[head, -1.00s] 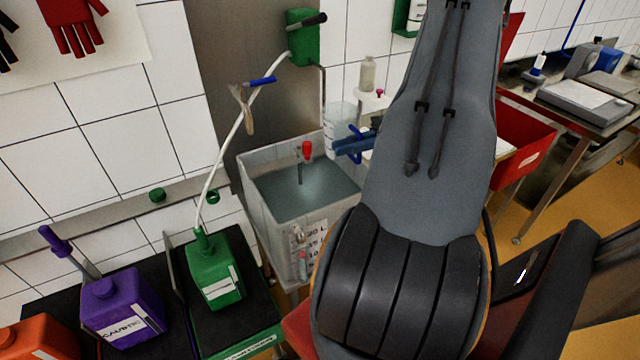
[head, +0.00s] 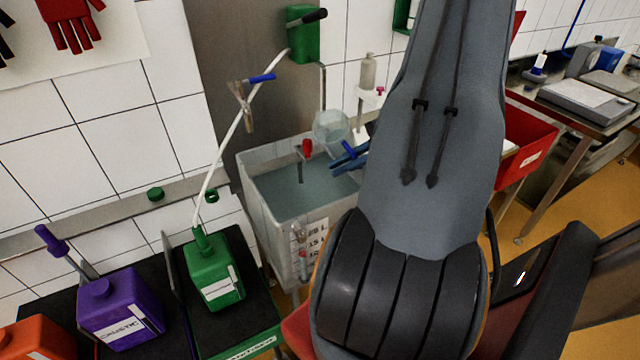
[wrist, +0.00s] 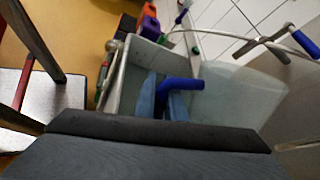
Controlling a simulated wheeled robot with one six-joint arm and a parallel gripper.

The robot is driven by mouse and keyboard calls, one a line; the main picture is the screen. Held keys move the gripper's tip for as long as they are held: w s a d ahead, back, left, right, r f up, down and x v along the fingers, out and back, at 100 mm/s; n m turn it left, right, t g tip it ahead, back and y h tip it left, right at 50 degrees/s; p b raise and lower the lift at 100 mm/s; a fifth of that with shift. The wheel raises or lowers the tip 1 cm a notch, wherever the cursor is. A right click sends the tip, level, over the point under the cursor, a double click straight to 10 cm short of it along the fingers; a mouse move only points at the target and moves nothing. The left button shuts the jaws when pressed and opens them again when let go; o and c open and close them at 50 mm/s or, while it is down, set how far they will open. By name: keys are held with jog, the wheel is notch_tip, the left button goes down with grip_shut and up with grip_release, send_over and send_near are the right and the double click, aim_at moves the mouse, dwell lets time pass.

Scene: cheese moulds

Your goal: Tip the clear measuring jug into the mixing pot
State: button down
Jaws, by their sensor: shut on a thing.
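The clear measuring jug (head: 331,127) is tilted above the back right corner of the mixing pot (head: 268,222). My gripper (head: 350,160) is shut on the jug's blue handle, at the right of the jug and mostly behind my arm. In the wrist view the blue fingers (wrist: 162,100) hold the blue handle (wrist: 184,86), and the see-through jug (wrist: 243,92) spreads to the right. The pot is a pale square tank with greyish liquid inside; it also shows in the wrist view (wrist: 138,52). I cannot tell whether anything runs from the jug.
A red-topped fitting (head: 307,147) stands up inside the pot. A hose hangs from a green wall unit (head: 304,36) to a green canister (head: 213,270). A purple canister (head: 120,308) stands left. A bottle (head: 368,71) stands on a shelf behind.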

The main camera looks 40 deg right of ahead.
jog(key=shift+w+d+f+n+h+b, duration=0.1)
jog(key=shift+d+f+n+h+b, duration=0.1)
jog(key=shift+n+h+b, duration=0.35)
jog(key=shift+d+f+n+h+b, duration=0.15)
jog(key=shift+f+h+b, duration=0.1)
jog(key=shift+h, duration=0.5)
jog(key=shift+f+h+b, duration=0.3)
jog(key=shift+b, duration=0.3)
